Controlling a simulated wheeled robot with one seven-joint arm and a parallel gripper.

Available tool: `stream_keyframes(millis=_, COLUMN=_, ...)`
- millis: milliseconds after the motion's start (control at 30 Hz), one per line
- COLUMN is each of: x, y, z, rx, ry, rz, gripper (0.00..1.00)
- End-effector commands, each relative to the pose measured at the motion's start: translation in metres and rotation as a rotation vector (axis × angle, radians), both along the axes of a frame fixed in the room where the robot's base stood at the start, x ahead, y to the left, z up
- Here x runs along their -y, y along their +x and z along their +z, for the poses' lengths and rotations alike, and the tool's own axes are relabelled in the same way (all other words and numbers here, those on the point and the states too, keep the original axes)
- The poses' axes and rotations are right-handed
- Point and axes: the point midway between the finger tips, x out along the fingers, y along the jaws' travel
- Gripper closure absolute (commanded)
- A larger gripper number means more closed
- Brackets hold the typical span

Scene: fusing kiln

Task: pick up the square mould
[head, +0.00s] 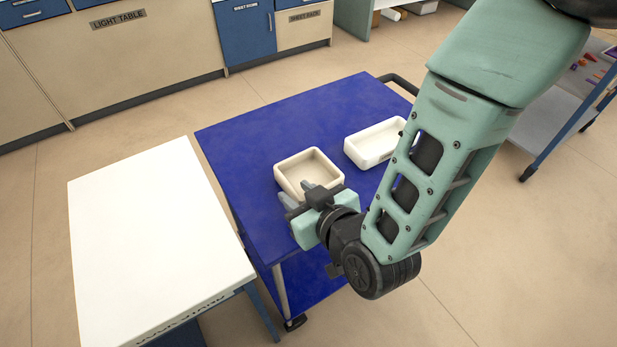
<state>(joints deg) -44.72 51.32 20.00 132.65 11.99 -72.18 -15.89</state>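The square mould (291,162) is a cream, open-topped square tray with raised walls. It sits on the blue top of a cart, left of a longer rectangular mould. My gripper (298,193) is at the mould's near side, with its two grey fingertips spaced apart. One fingertip overlaps the mould's near wall in the picture and the other shows just left of it. I cannot tell whether either finger touches the wall. Part of the near wall is hidden behind the gripper.
The cream rectangular mould (372,161) stands close on the right, partly behind my arm. The blue cart top (243,150) is clear at left and back. A white table (150,240) stands left of the cart. Cabinets (130,50) line the back.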

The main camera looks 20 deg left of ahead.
Motion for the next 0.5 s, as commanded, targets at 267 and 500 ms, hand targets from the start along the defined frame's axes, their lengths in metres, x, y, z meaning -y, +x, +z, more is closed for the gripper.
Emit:
stream_keyframes(millis=267, x=-0.022, y=0.022, z=-0.008, rx=0.001, ry=0.001, rz=0.0, gripper=0.66)
stream_keyframes(millis=500, x=-0.038, y=0.034, z=-0.017, rx=-0.001, ry=-0.001, rz=0.0, gripper=0.66)
